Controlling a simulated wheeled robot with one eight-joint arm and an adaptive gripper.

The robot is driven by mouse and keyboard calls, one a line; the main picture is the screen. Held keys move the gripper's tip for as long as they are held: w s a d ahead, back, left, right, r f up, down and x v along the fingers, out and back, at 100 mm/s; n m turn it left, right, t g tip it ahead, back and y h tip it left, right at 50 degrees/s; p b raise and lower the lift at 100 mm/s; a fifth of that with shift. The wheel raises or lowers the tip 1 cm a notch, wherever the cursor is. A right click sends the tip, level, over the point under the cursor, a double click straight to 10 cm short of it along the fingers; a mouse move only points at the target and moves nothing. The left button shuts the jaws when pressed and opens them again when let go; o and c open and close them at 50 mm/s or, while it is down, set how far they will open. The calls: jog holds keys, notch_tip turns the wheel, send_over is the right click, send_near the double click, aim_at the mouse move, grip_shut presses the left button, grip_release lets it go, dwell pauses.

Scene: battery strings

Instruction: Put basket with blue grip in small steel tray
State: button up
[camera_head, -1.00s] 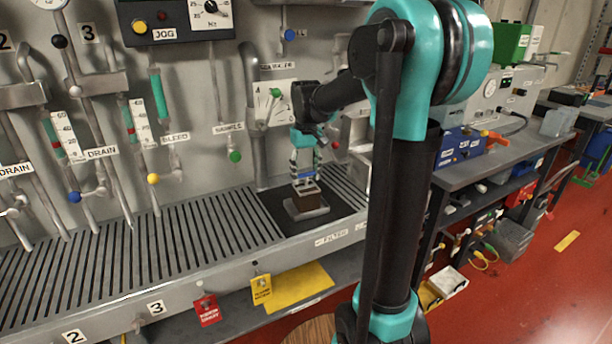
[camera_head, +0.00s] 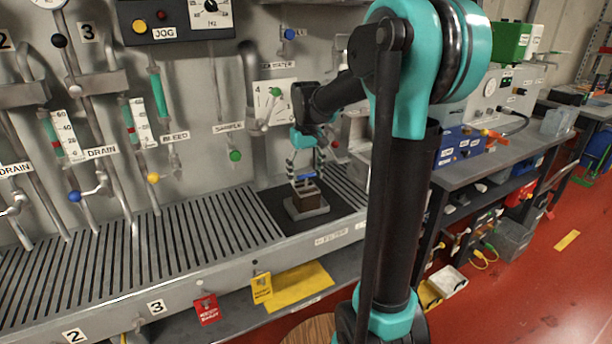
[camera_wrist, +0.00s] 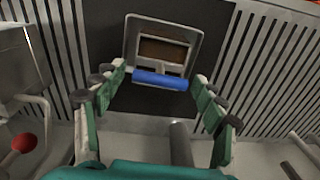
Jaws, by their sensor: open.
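The basket (camera_head: 307,197) is a small brown box with a blue grip (camera_head: 305,177) on top. It stands in the small steel tray (camera_head: 292,212) on a dark mat. In the wrist view the blue grip (camera_wrist: 160,80) crosses above the basket's brown inside (camera_wrist: 163,50), with the grey tray rim (camera_wrist: 196,45) around it. My gripper (camera_head: 305,170) is open just above the basket. Its green fingers (camera_wrist: 162,92) are spread to either side of the blue grip and appear apart from it.
The dark mat (camera_head: 268,203) lies on a slatted grey bench (camera_head: 190,237). A red knob (camera_wrist: 24,143) is at the lower left of the wrist view.

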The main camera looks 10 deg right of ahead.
notch_tip(320, 180, up, 12)
jog(key=s+d+f+m+t, duration=0.1)
jog(key=s+d+f+t, duration=0.1)
jog(key=s+f, duration=0.9)
jog(key=s+d+f+m+t, duration=0.1)
jog(key=s+d+f+t, duration=0.1)
jog(key=s+f, duration=0.9)
notch_tip(320, 180, down, 5)
jog(key=shift+r+m, duration=0.15)
jog(key=shift+m, duration=0.15)
jog(key=shift+s, duration=0.1)
